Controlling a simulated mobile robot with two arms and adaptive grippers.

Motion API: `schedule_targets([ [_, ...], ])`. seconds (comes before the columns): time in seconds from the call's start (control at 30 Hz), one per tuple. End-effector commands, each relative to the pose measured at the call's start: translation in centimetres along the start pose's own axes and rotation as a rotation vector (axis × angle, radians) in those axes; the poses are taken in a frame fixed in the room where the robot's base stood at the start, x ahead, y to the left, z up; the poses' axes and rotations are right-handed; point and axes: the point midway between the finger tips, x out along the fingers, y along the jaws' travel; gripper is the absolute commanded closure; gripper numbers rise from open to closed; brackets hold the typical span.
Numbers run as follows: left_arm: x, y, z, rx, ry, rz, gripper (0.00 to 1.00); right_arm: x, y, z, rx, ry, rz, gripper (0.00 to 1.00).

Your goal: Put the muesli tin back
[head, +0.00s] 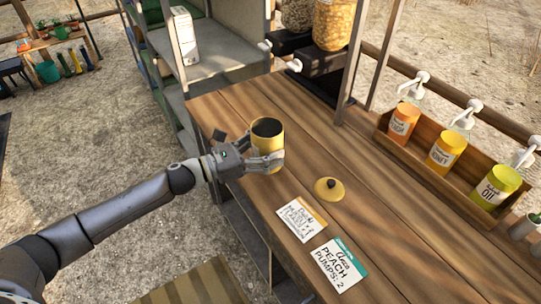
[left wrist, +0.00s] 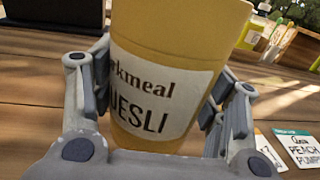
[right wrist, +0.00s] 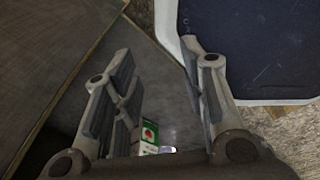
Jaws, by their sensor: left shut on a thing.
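The yellow muesli tin (head: 269,141) stands near the left edge of the wooden counter, its top open and dark inside. My left gripper (head: 262,160) is shut around its side. In the left wrist view the tin (left wrist: 165,60) fills the space between the fingers (left wrist: 160,105), with its label reading "MUESLI", and it looks slightly tilted there. A yellow lid with a dark knob (head: 329,188) lies on the counter to the right of the tin. My right gripper (right wrist: 160,100) is open and empty in the right wrist view; it is out of the head view.
Two written cards (head: 333,265) lie on the counter's front part. A wooden rack (head: 430,175) with several pump bottles stands at right. Dispensers with cereal (head: 335,25) stand at the back. A grey shelf (head: 215,62) holds a white carton (head: 183,35). Counter around the lid is clear.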

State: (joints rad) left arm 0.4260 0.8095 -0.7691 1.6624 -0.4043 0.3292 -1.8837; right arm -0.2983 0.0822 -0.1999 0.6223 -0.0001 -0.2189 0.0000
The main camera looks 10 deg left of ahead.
Motion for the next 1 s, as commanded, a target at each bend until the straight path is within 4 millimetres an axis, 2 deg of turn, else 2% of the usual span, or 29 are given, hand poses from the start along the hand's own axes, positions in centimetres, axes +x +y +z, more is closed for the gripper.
schedule_targets([
  [0.27, 1.3, 0.6, -1.5, -0.001, -0.003, 0.000, 0.64, -0.1, 0.1, 0.1, 0.001, -0.002, 0.001, 0.61],
  [0.5, 1.3, 0.6, -4.3, -0.002, -0.002, 0.000, 0.64, -0.8, 0.1, 0.2, 0.001, -0.005, 0.001, 0.61],
  [0.9, 1.3, 0.6, -5.0, 0.000, -0.002, 0.000, 0.64, -0.3, -0.3, 0.2, 0.002, -0.006, -0.003, 0.61],
  [0.93, 1.3, 0.6, -5.1, 0.000, 0.000, 0.001, 0.32, -0.3, -0.3, 0.2, 0.002, -0.006, -0.004, 0.61],
  [1.0, 1.3, 0.6, -5.0, 0.000, 0.000, 0.001, 0.23, -0.4, -0.4, 0.2, 0.002, -0.005, -0.005, 0.61],
])
